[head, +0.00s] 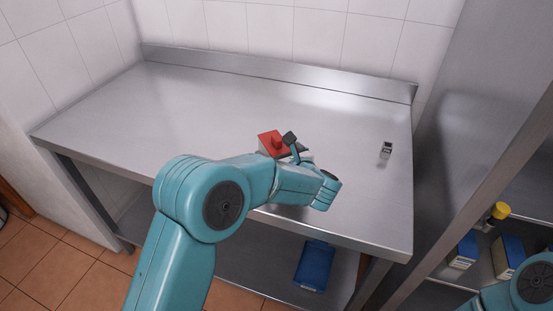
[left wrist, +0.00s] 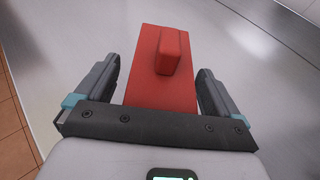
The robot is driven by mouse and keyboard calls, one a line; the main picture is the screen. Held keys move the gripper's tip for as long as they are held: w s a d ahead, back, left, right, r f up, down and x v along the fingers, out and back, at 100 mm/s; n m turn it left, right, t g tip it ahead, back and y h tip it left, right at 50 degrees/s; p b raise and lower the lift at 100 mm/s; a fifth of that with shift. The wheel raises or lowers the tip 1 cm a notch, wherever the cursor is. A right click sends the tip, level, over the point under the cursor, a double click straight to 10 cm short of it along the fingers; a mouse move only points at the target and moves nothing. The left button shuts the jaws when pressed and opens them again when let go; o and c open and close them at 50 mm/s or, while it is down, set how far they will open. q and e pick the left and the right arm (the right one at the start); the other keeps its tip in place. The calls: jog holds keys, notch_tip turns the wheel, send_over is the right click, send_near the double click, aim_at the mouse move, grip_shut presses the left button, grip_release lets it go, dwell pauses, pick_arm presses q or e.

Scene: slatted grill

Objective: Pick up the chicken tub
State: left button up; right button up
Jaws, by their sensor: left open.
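A red tub (head: 269,145) with a raised red block on top stands on the steel table near its front middle; I take it as the chicken tub, though no label can be read. In the left wrist view, the tub (left wrist: 150,85) lies between the two grey fingers. My left gripper (head: 292,146) is at the tub, with one dark fingertip over its right side. The left gripper (left wrist: 155,88) is open, with a gap visible at the right finger. The near end of the tub is hidden behind the gripper's palm. My right gripper is out of view.
A small grey device (head: 386,150) stands on the table at the right. The rest of the tabletop (head: 190,100) is clear. A blue box (head: 314,266) lies on the shelf below.

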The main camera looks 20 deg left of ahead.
pick_arm(q)
jog(key=c, duration=1.6)
grip_shut()
jog(key=shift+r, duration=0.15)
notch_tip(320, 180, up, 20)
jog(key=shift+p, duration=0.45)
notch_tip(320, 180, up, 5)
jog(key=p, duration=0.5)
